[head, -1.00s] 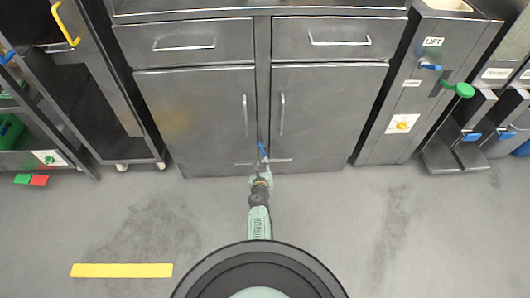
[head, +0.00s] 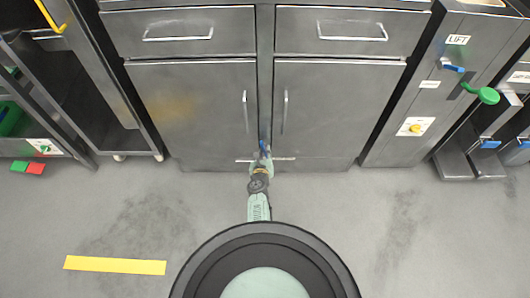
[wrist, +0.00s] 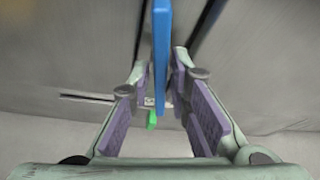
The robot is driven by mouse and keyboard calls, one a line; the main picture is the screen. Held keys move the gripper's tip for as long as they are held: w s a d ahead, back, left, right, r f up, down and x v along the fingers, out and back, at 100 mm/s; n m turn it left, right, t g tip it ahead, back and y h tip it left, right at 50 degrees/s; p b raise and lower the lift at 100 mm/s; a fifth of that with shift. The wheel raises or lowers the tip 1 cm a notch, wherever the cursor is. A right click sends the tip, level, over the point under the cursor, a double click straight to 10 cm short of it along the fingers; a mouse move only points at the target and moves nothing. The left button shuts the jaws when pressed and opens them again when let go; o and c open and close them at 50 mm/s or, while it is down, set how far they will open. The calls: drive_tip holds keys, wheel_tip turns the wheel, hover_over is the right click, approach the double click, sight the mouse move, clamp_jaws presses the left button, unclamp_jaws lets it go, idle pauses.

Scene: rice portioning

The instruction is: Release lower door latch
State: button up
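The lower door latch sits low at the centre seam of the grey two-door cabinet (head: 195,110). Its blue lever (head: 264,147) stands up near a thin horizontal bar (head: 285,158) in the head view. In the wrist view the blue lever (wrist: 161,40) runs down between my fingers, with a small green piece (wrist: 152,120) near its lower end. My gripper (wrist: 160,75) is open around the lever, with visible gaps on both sides. In the head view my gripper (head: 261,160) is at the latch, and part of the latch is hidden behind it.
Two vertical door handles (head: 245,112) (head: 284,112) flank the seam above the latch. A column marked LIFT (head: 409,125) with a green knob (head: 487,96) stands to the right. A shelf cart stands to the left. The floor (head: 330,205) beside my arm is clear.

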clamp_jaws()
idle(0.4)
drive_tip(key=shift+d+m+y, duration=0.15)
drive_tip(key=shift+m+y, duration=0.55)
drive_tip(key=shift+m, duration=0.3)
drive_tip(key=shift+o, duration=0.4)
unclamp_jaws()
